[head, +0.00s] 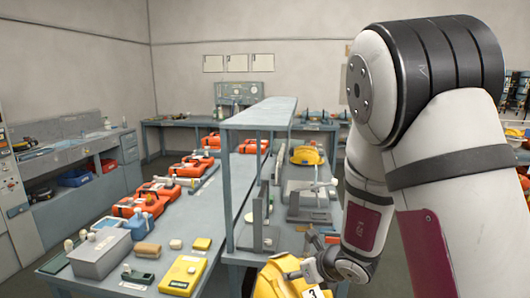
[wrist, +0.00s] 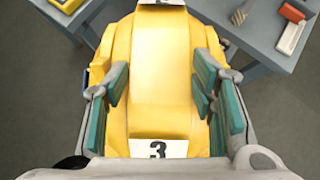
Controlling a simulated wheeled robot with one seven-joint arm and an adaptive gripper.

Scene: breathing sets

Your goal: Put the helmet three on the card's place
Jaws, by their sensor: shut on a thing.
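Helmet three (wrist: 160,75) is yellow, with a white label reading 3 on its near side and another label partly cut off at the top of the wrist view. It also shows at the bottom of the head view (head: 268,280), partly cut off. My gripper (wrist: 158,92) is shut on it, with green finger pads on both sides; it also shows in the head view (head: 305,270). The helmet appears held in front of the benches, above the floor. I cannot make out which card marks the place.
Another yellow helmet (head: 306,155) sits on the right bench behind my gripper. A shelf (head: 262,112) rises over the benches. The left bench (head: 190,228) holds orange cases (head: 203,133), a grey box (head: 100,255) and a yellow box (head: 184,274). Floor is open at the left.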

